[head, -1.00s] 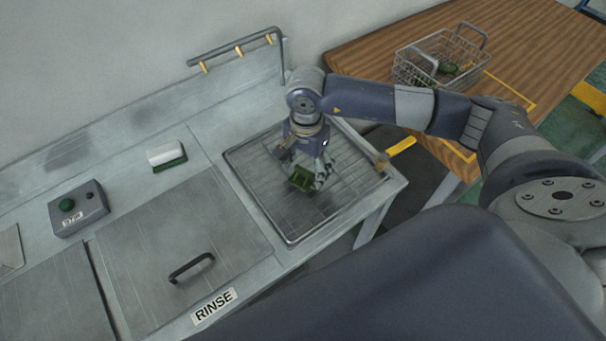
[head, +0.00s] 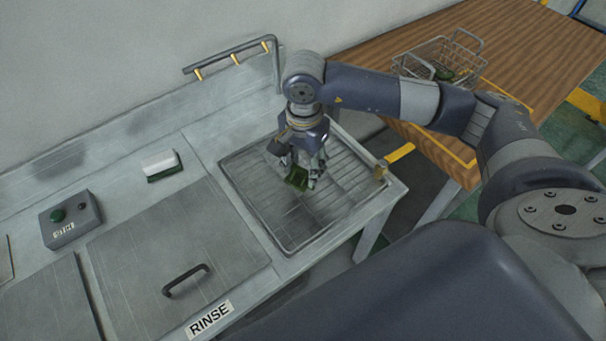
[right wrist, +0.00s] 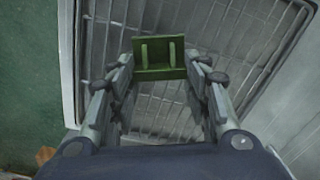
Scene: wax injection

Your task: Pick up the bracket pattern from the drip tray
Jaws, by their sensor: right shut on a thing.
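The green bracket pattern (head: 297,178) is at my right gripper (head: 299,177), over the drip tray (head: 262,212). In the right wrist view the bracket (right wrist: 160,58) sits between the fingertips of the right gripper (right wrist: 160,72), with two upright lugs showing. The gripper is shut on it. The wire rack of the tray (right wrist: 215,30) shows beneath and behind the bracket. I cannot tell whether the bracket still touches the rack. My left gripper is not in view.
A wire basket (head: 438,62) with green pieces stands on the wooden table (head: 530,45) at the back right. A rinse tank lid (head: 180,255), a white and green brush (head: 161,164) and a button box (head: 70,219) lie left of the tray. A pipe with nozzles (head: 232,57) runs behind.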

